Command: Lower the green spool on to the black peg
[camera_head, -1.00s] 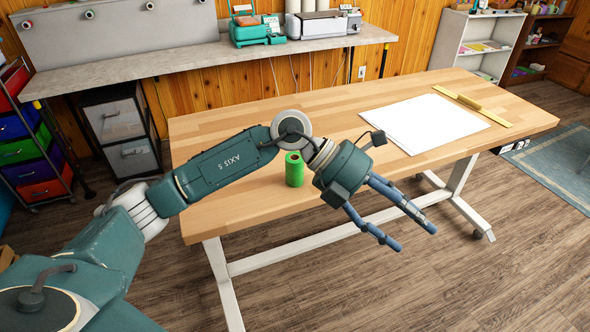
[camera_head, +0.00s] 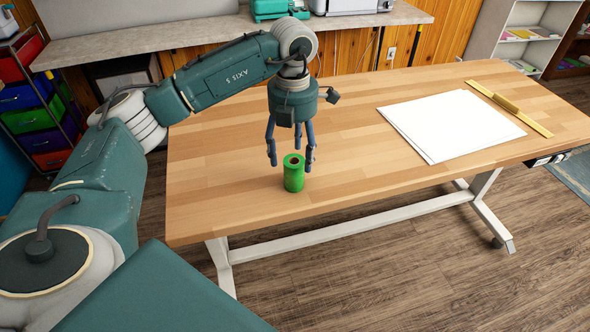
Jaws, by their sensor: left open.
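The green spool (camera_head: 294,177) stands upright on the wooden table near its front edge, its round core hole facing up. My left gripper (camera_head: 290,160) is directly above it, pointing down and open. Its fingers hang to either side of the spool's top, and I cannot tell whether any finger touches it. No black peg can be made out in this view. My right gripper is out of view.
White sheets (camera_head: 450,124) lie on the right half of the table (camera_head: 220,190), with a yellow ruler (camera_head: 510,108) beside them. A drawer cart (camera_head: 40,110) stands at the left. The table's middle is clear.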

